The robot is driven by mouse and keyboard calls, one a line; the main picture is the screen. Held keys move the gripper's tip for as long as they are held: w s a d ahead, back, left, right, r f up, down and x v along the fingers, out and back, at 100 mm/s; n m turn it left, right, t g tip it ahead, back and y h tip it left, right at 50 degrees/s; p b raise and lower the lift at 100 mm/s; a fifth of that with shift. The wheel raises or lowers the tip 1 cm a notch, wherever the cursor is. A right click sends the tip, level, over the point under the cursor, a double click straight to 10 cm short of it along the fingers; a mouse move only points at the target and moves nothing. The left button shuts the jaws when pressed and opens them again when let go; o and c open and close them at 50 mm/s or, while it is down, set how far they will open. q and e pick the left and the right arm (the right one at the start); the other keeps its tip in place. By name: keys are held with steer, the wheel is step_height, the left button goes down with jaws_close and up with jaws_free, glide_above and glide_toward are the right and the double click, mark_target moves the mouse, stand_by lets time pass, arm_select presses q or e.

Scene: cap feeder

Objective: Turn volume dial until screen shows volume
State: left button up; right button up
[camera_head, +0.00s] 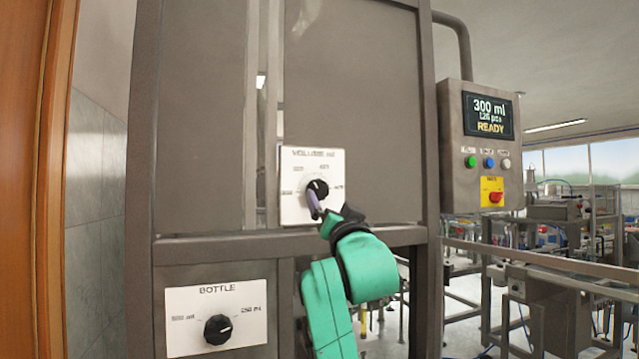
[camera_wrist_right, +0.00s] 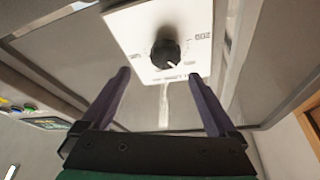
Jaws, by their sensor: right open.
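The volume dial (camera_head: 317,190) is a black knob with a white mark on a white plate (camera_head: 297,214) labelled VOLUME. Its mark points toward the upper right in the head view. My right gripper (camera_head: 314,205) is just in front of the dial's lower part. In the right wrist view, its two purple fingers (camera_wrist_right: 162,98) are spread apart with nothing between them, and the dial (camera_wrist_right: 166,54) lies beyond the tips. The screen (camera_head: 488,116) reads 300 ml, a smaller line with "pts", and READY. My left gripper is not in view.
A second plate labelled BOTTLE with a black dial (camera_head: 217,329) sits lower left. The control box (camera_head: 451,150) carries green, blue and white buttons and a red switch on yellow (camera_head: 495,197). A grey frame bar (camera_head: 220,247) runs below the volume plate.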

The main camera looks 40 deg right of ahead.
mark_target(319, 191)
steer(key=p+x, duration=0.1)
steer(key=x, duration=0.1)
steer(key=p+x, duration=0.1)
steer(key=x, duration=0.2)
steer(key=a+p+x, duration=0.1)
steer(key=x, duration=0.1)
steer(key=shift+w+d+r, duration=0.1)
steer(key=shift+w+r, duration=0.25)
steer(key=shift+w, duration=0.15)
steer(key=shift+w+d, duration=0.15)
steer(key=shift+d, duration=0.1)
steer(key=shift+f, duration=0.1)
steer(key=c, duration=1.4)
steer(key=shift+n+y, duration=0.3)
steer(key=shift+n, duration=0.4)
steer(key=shift+n+t+y, duration=0.5)
steer(key=shift+n, duration=0.7)
steer(key=shift+n+t+y+p, duration=0.45)
steer(key=shift+n+y, duration=0.85)
steer(key=shift+n, duration=1.2)
